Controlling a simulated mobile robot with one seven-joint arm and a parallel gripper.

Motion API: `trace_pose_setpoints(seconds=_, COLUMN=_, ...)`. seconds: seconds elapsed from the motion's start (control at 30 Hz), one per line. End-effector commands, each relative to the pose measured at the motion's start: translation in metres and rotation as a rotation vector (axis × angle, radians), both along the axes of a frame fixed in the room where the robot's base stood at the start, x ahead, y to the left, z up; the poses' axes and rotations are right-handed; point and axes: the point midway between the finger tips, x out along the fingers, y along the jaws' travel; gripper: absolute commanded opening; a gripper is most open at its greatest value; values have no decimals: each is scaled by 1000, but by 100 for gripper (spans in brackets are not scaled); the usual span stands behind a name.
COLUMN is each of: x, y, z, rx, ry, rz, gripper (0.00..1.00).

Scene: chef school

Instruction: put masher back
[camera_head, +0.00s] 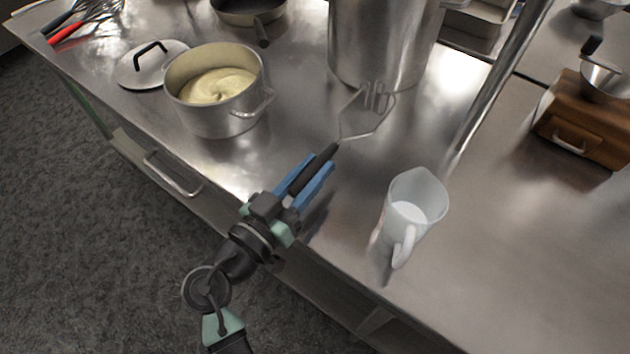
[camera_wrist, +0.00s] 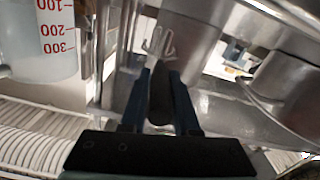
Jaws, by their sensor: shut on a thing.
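The masher (camera_head: 363,113) has a dark handle and a bent metal wire head. My gripper (camera_head: 318,172), with blue fingers, is shut on its handle above the steel counter near the front edge. The wire head points away from me, towards the base of the big steel pot. In the wrist view the masher's dark handle (camera_wrist: 160,95) lies between the blue fingers, with the wire head beyond it. I cannot tell whether the head touches the counter or the pot.
A pot of mash (camera_head: 215,118) stands left, its lid (camera_head: 135,72) behind it. The big steel pot (camera_head: 375,45) stands beyond the masher. A measuring jug (camera_head: 415,200) stands right of my gripper. A steel pole (camera_head: 500,85) rises further right. Whisks (camera_head: 90,12) lie at the far left.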

Motion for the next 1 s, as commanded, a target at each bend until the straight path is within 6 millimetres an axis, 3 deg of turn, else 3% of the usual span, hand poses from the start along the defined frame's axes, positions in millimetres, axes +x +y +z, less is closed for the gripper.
trace_pose_setpoints(seconds=0.3, x=0, y=0, z=-38, rx=-1, ry=0, rz=1, gripper=0)
trace_pose_setpoints(seconds=0.77, x=0, y=0, z=-44, rx=1, ry=-2, rz=0, gripper=0)
trace_pose_setpoints(seconds=0.8, x=0, y=0, z=-43, rx=1, ry=-1, rz=0, gripper=35)
trace_pose_setpoints(seconds=0.93, x=0, y=0, z=-42, rx=1, ry=0, rz=1, gripper=58)
trace_pose_setpoints(seconds=1.0, x=0, y=0, z=-42, rx=1, ry=0, rz=1, gripper=59)
